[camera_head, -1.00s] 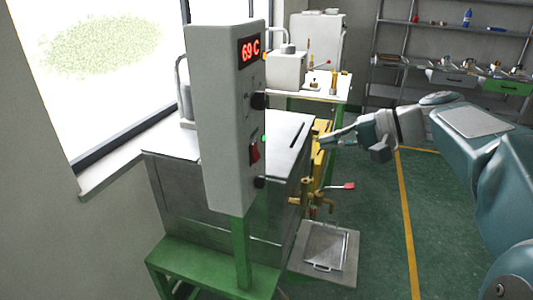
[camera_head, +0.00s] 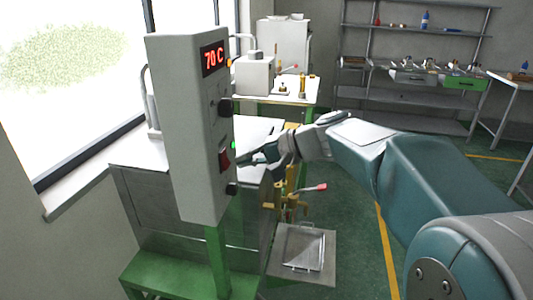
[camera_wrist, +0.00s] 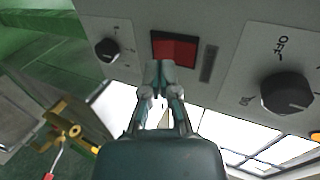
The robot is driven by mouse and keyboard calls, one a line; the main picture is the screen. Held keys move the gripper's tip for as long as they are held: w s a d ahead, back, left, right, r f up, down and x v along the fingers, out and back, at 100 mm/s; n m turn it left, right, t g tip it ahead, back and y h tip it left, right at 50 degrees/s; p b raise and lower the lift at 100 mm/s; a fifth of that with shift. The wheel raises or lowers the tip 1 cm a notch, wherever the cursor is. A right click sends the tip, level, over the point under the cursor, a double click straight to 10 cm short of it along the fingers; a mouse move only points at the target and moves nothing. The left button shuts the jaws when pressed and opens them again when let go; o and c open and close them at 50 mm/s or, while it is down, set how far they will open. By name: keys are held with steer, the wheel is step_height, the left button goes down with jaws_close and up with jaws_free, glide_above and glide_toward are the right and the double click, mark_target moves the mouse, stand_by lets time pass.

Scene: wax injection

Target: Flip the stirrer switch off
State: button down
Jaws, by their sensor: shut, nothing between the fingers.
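The red rocker switch (camera_head: 224,158) is on the front face of the grey control box (camera_head: 188,130), below a black knob and beside a small green light. It also shows in the wrist view as a dark red rectangle (camera_wrist: 182,49) in a black frame. My gripper (camera_head: 240,161) is shut and empty, its fingertips pointing at the switch. In the wrist view the closed fingertips (camera_wrist: 160,68) overlap the switch's lower left part. I cannot tell whether they touch it. Which side of the rocker is pressed is unclear.
A black knob (camera_wrist: 287,93) marked OFF is right of the switch in the wrist view, and a smaller knob (camera_wrist: 107,50) is left. The display (camera_head: 214,58) reads 70 C. A brass valve with a red handle (camera_head: 314,188) stands below my arm.

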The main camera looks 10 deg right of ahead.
mark_target(225, 159)
steer(key=shift+x, duration=1.2)
steer(key=shift+a+f, duration=0.15)
